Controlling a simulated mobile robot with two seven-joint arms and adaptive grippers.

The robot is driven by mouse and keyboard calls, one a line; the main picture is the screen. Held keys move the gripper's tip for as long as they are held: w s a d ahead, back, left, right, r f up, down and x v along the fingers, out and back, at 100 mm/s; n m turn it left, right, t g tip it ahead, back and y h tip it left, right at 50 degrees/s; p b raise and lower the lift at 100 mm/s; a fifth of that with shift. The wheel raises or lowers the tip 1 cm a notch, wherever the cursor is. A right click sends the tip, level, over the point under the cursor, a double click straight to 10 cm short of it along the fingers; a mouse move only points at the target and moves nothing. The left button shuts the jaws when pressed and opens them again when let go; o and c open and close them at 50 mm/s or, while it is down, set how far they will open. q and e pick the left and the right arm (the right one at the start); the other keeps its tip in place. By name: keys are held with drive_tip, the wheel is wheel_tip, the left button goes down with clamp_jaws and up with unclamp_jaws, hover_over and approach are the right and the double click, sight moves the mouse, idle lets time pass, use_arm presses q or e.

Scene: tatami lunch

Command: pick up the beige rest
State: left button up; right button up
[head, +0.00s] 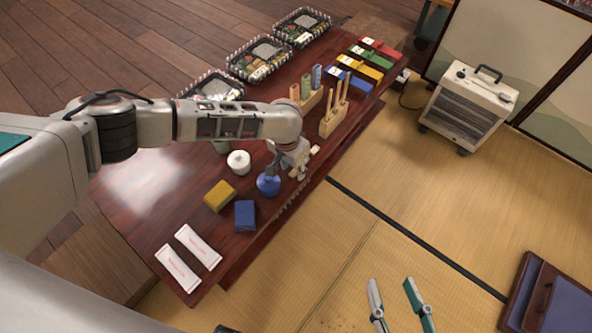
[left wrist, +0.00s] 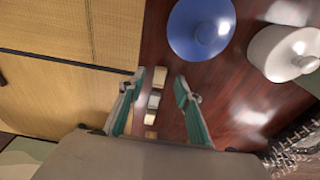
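My left gripper (head: 293,170) is open above the table, near its tatami-side edge. In the left wrist view its two green-lined fingers (left wrist: 160,80) stand apart. Small blocks lie in a row on the table, seen between the fingers: a beige rest (left wrist: 158,78) near the fingertips, a pale grey one (left wrist: 154,101) and more beige ones further on. In the head view the gripper hides most of them; a beige piece (head: 314,150) shows beside it. My right gripper (head: 396,292) is open and empty over the tatami.
A blue round pot (head: 268,185) and a white lidded jar (head: 239,162) stand close to the left gripper. A yellow block (head: 219,196), blue block (head: 245,215) and white packets (head: 188,257) lie nearer. Wooden holders (head: 333,119) stand beyond. A heater (head: 467,105) stands on the tatami.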

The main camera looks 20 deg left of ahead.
use_arm(q)
drive_tip(key=shift+f, duration=0.6)
drive_tip(key=shift+w+r, duration=0.15)
drive_tip(key=shift+r, duration=0.1)
clamp_jaws()
